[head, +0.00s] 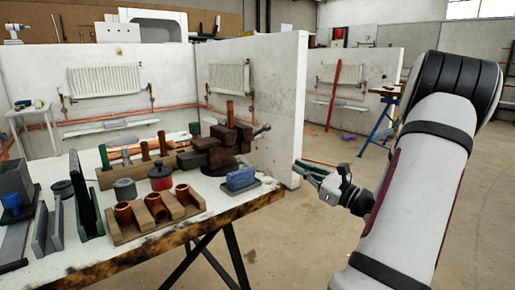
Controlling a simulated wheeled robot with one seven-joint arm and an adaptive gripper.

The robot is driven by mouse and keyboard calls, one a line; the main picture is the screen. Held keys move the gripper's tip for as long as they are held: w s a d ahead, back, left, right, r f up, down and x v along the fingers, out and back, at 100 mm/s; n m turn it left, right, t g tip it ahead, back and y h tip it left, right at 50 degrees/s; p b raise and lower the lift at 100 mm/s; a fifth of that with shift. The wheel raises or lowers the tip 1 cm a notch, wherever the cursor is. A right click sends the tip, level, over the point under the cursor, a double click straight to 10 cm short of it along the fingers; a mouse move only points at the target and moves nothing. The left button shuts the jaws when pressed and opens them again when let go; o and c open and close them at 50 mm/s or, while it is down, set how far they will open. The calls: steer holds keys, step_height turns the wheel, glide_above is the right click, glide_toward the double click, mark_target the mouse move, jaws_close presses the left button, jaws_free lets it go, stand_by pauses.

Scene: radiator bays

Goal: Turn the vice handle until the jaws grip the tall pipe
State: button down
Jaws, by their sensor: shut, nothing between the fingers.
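The dark brown vice (222,158) stands near the right end of the workbench. A copper-coloured tall pipe (229,114) stands upright at its jaws; I cannot tell whether the jaws touch it. The vice handle (262,130) sticks out to the right of the vice with a grey knob at its end. My gripper (303,172) is shut and empty, out past the bench's right end. It is apart from the handle, lower and to its right in the picture. My arm comes down from the upper right.
The workbench (135,262) also holds a wooden rack (153,225) with copper pipe pieces, a red pot (161,178), a blue block (240,179) and green holders. A white partition wall (277,95) rises behind the vice. The floor right of the bench is clear.

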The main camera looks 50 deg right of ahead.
steer(key=w, duration=0.1)
steer(key=b, duration=0.4)
glide_toward(254, 134)
steer(key=f+x, duration=0.1)
steer(key=x, duration=0.2)
steer(key=shift+w+d+r, duration=0.1)
steer(key=shift+w+r, duration=0.3)
